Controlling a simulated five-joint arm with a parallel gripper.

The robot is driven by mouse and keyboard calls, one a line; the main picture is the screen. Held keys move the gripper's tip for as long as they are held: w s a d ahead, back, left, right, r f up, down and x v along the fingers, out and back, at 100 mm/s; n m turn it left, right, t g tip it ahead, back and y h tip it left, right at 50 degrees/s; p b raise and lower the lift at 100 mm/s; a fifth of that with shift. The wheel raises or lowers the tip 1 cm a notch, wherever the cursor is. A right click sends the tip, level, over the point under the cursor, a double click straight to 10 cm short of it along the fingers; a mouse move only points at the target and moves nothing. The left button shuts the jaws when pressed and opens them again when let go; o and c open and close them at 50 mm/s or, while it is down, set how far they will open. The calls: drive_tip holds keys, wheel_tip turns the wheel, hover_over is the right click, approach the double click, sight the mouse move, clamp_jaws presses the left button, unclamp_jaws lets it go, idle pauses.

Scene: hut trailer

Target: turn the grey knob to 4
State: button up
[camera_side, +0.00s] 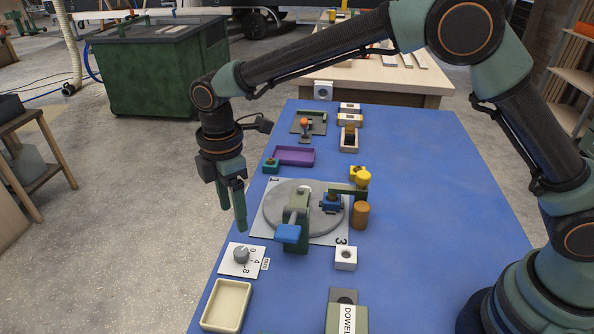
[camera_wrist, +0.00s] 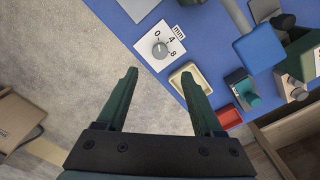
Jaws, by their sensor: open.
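The grey knob (camera_side: 241,255) sits on a white square plate (camera_side: 228,262) marked 0, 4 and 8, near the left edge of the blue table. In the wrist view the knob (camera_wrist: 160,50) shows beyond my fingertips, with its plate (camera_wrist: 172,32) around it. The knob's pointer is too small to read surely. My gripper (camera_side: 232,205) hangs above and behind the knob in the side view, near the table's left edge. Its two green fingers (camera_wrist: 168,88) are apart with nothing between them, and they do not touch the knob.
A cream tray (camera_side: 205,322) lies just in front of the knob plate. A grey turntable (camera_side: 270,218) with a green post and blue block (camera_side: 287,234) stands to the right. A purple tray (camera_side: 295,156) lies farther back. Open floor is left of the table.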

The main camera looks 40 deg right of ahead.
sight(241, 251)
wheel_tip(241, 251, down, 11)
drive_tip(key=shift+r, duration=0.2)
idle(0.3)
clamp_jaws()
drive_tip(key=shift+m, duration=0.3)
drive_tip(key=m, duration=1.1)
idle(0.5)
